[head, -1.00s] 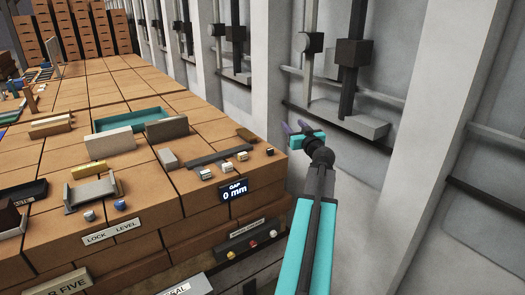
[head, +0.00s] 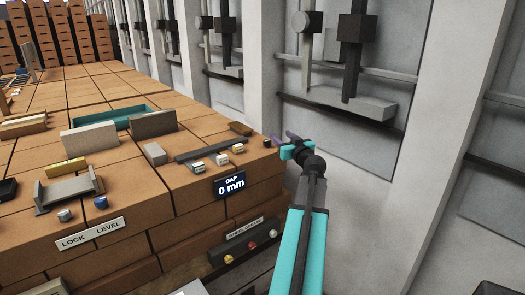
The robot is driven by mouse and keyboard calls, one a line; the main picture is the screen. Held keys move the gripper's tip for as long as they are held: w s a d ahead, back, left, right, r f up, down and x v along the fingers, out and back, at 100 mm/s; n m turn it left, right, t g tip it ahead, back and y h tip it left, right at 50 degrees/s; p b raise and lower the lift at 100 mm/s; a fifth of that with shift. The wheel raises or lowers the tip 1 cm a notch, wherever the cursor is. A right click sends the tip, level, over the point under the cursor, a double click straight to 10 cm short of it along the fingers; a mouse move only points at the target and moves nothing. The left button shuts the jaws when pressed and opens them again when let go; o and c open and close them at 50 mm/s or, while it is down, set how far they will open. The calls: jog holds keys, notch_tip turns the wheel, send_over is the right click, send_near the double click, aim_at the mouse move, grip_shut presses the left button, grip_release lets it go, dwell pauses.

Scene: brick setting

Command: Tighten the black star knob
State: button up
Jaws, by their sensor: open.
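My gripper (head: 284,138) is open and empty, with teal jaws and purplish fingertips. In the picture it lies beside the brick bench's right corner, in front of the pale wall. A dark rounded knob (head: 307,22) sits on a post of the wall fixture, above and right of the gripper. It is too small to tell whether it is star-shaped. A dark square block (head: 357,28) is on the post to its right. The gripper appears apart from both. I cannot pick out the black star knob for certain.
The brick bench (head: 200,200) fills the left, with a "GAP 0 mm" display (head: 230,185), a "LOCK LEVEL" plate (head: 92,233), a teal tray (head: 128,114) and small blocks. A grey ledge (head: 352,103) juts from the wall.

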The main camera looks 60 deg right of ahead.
jog(key=b, duration=0.7)
send_near(267, 141)
jog(key=v, duration=0.3)
jog(key=shift+s, duration=0.2)
jog(key=shift+p, duration=0.3)
jog(key=shift+x, duration=6.95)
jog(key=c, duration=1.1)
